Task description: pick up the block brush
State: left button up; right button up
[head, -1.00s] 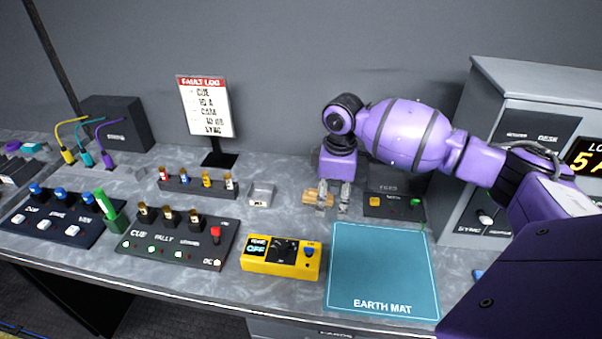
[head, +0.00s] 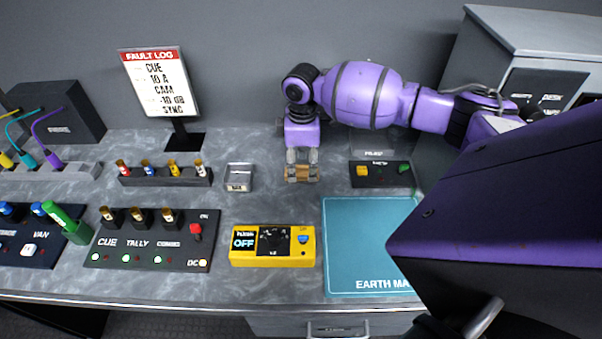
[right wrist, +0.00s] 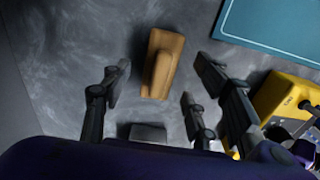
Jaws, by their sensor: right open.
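The block brush (head: 300,175) is a small tan wooden block lying on the grey marbled worktop, left of the small panel with yellow and green buttons. My right gripper (head: 302,158) points down at it, with the fingers overlapping the brush in the head view. In the right wrist view the brush (right wrist: 160,62) shows whole, with a raised grip along its top. The right gripper (right wrist: 165,85) is open there, its fingers spread on either side of the brush's line, with nothing held. Whether they touch it, I cannot tell. My left gripper is not in view.
A small metal box (head: 239,177) sits left of the brush. A yellow tester (head: 272,246) and a blue earth mat (head: 368,245) lie in front. The button panel (head: 381,173) is to the right. A fault log sign (head: 160,82) stands behind left.

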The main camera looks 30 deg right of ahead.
notch_tip(320, 180, down, 2)
jog(key=shift+s+f, duration=0.1)
jog(key=shift+a, duration=0.1)
jog(key=shift+r, duration=0.25)
jog(key=shift+c, duration=1.5)
jog(key=c, duration=1)
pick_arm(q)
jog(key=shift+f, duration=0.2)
pick_arm(e)
jog(key=shift+r, duration=0.1)
